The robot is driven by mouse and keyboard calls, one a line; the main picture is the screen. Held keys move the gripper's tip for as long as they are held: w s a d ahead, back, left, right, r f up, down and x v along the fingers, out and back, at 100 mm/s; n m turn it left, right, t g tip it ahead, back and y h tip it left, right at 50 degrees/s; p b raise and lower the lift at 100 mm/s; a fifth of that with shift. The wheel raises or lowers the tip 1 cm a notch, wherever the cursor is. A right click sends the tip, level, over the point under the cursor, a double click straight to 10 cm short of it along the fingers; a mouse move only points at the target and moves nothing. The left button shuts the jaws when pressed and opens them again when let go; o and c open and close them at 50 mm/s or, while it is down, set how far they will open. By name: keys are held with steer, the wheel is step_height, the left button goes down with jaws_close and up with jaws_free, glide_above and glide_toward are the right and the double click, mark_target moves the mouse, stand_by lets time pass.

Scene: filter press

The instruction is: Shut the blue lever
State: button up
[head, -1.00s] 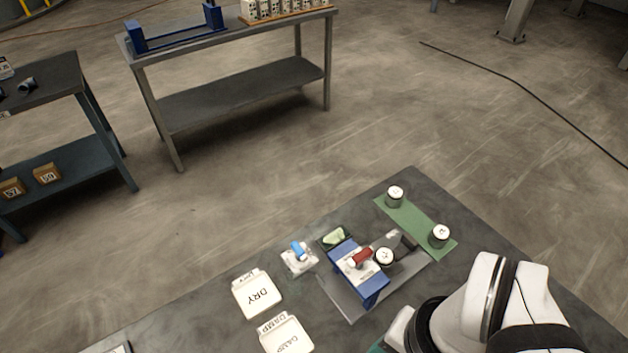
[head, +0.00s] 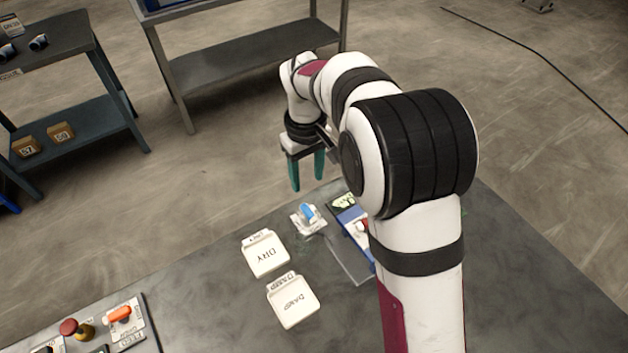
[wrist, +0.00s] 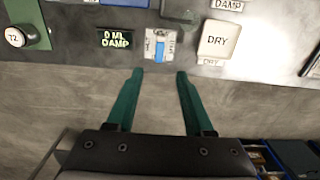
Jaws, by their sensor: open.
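The blue lever (head: 308,211) stands on a small light plate (head: 309,222) near the table's far edge. In the wrist view the lever (wrist: 160,48) shows as a blue bar on its labelled plate, in line with the space between my fingers. My gripper (head: 308,185) has two green fingers, spread apart and empty, pointing down beyond the lever in the head view. In the wrist view my gripper (wrist: 159,72) has its fingertips near the table edge, short of the lever in the picture. I see no contact; the height gap cannot be told.
A DRY tray (head: 265,262) and a DAMP tray (head: 293,306) lie beside the lever. A display reading "0 ML DAMP" (wrist: 115,38) sits on its other side. My arm hides much of the blue press (head: 346,208). A panel with an orange lever (head: 119,314) is at lower left.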

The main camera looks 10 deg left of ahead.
mark_target(308, 211)
step_height(308, 211, down, 12)
steer(key=shift+f, duration=0.1)
jaws_close()
stand_by(0.3)
